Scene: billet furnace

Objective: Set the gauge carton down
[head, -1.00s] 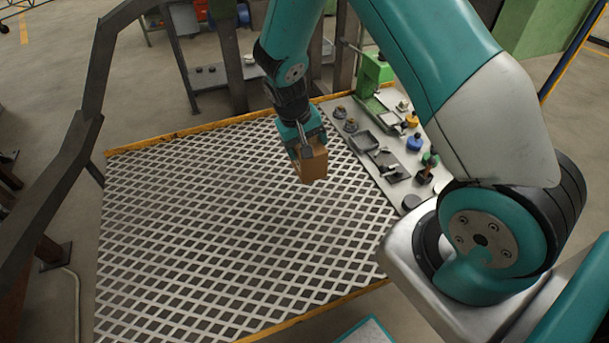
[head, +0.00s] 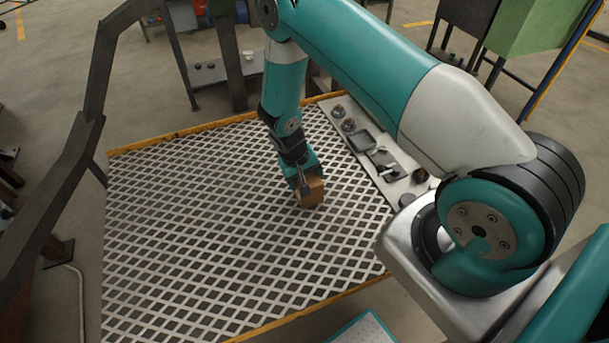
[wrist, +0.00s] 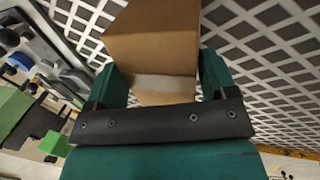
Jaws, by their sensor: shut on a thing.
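The gauge carton is a small brown box (head: 312,192) held at the end of my arm, over the right half of the grating platform (head: 200,240). My gripper (head: 303,180) is shut on the carton and points down. In the wrist view the carton (wrist: 155,40) sits between the two teal fingers, with a pale band near its lower part. The carton is low and close to the grating; I cannot tell whether its bottom touches.
A grey strip (head: 372,150) with knobs, a dark tray and small tools runs along the platform's right side, partly behind my arm. A dark rail (head: 85,130) stands at the left. The grating's left and front are clear.

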